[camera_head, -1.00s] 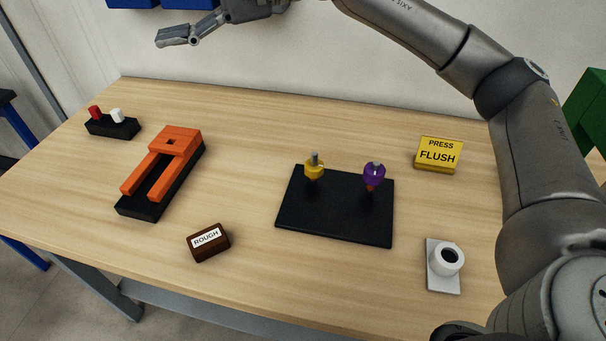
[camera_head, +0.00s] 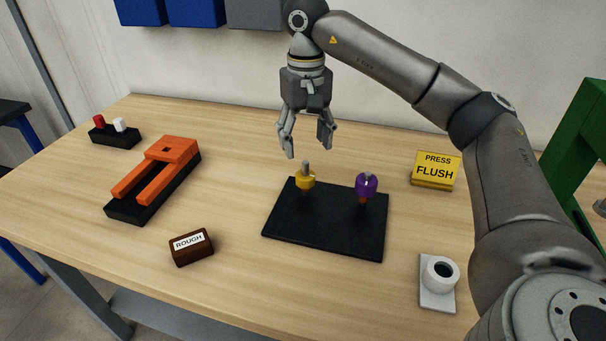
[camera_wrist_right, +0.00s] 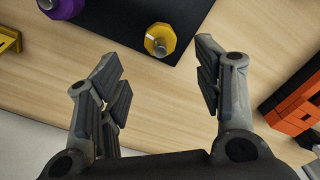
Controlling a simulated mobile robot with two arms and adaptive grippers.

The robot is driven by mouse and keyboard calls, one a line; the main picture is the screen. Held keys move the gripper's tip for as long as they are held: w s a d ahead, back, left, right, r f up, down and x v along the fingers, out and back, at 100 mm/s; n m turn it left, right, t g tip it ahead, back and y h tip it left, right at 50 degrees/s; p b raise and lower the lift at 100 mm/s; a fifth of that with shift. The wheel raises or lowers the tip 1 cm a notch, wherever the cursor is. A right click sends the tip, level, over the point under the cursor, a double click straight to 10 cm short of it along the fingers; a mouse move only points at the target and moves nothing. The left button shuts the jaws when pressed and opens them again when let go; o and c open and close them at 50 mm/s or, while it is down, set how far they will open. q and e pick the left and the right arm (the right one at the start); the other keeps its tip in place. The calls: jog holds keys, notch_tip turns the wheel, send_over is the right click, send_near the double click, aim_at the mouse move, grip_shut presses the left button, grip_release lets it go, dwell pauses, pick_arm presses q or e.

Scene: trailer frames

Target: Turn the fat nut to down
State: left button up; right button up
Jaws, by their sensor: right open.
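A yellow nut (camera_head: 305,182) sits on a grey bolt on the left part of a black board (camera_head: 325,231). A purple nut (camera_head: 366,186), which looks taller, sits on a bolt on the right part, with an orange-brown section below it. My right gripper (camera_head: 308,148) is open and empty, pointing down above and just behind the yellow nut, touching neither nut. In the right wrist view, the yellow nut (camera_wrist_right: 159,42) shows ahead between the open fingers, and the purple nut (camera_wrist_right: 62,7) is cut off at the top left. My left gripper is not in view.
An orange forked block on a black base (camera_head: 165,152) and a red-and-white-knobbed box (camera_head: 115,138) are at left. A brown ROUGH block (camera_head: 191,248) is in front. A yellow FLUSH sign (camera_head: 436,171) and a white cup-like fixture (camera_head: 438,281) are at right.

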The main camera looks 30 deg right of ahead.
aim_at(306, 162)
notch_tip(306, 162, down, 9)
jog(key=shift+r, duration=0.1)
dwell(0.3)
jog(key=c, duration=1)
jog(key=shift+m, duration=0.3)
